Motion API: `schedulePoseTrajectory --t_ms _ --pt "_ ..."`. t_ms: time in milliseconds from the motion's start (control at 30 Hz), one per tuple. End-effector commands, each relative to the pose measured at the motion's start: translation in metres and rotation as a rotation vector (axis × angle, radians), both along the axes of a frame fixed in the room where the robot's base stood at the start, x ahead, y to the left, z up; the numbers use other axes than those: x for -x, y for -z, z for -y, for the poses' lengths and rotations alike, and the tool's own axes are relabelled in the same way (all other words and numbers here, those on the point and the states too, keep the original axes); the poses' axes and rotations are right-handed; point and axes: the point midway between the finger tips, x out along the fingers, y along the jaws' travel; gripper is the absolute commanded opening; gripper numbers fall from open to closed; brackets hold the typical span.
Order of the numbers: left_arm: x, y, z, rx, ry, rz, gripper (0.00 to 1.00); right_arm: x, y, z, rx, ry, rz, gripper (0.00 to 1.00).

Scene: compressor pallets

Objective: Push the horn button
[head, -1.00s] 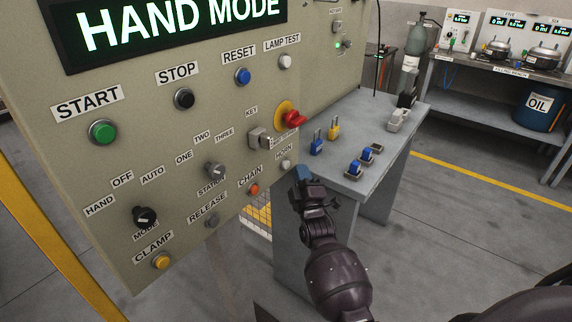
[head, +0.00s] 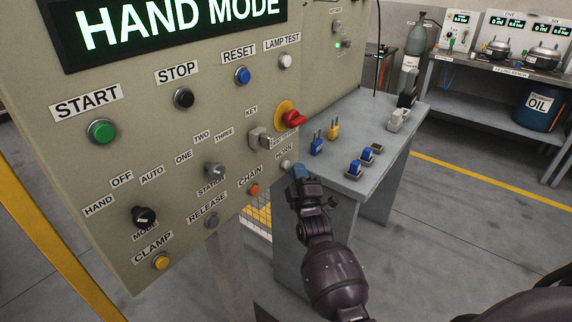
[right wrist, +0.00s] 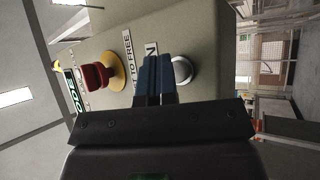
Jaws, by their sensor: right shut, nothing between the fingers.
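The horn button (head: 286,165) is a small pale round button at the lower right of the beige control panel (head: 120,200), under the HORN label (head: 284,152). In the right wrist view the button (right wrist: 183,70) shows as a white disc in a metal ring, just right of the fingertips. My right gripper (head: 299,172) is shut and empty, its blue fingertips close beside the button. In the right wrist view the shut fingers (right wrist: 154,68) partly cover the HORN label. I cannot tell whether they touch the panel. My left gripper is not in view.
A red knob on a yellow plate (head: 291,115) and a key switch (head: 260,137) stick out just above the horn button. An orange chain button (head: 253,190) is to its left. A grey table (head: 345,182) with padlocks stands behind my right gripper.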

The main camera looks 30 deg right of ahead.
Motion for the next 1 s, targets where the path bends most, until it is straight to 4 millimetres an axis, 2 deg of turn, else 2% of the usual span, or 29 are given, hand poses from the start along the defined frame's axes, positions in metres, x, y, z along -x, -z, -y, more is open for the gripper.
schedulePoseTrajectory --t_ms 1000 --pt "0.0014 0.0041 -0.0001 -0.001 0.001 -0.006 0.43 -0.009 0.0003 -0.0037 0.0 0.0 0.0 0.0"
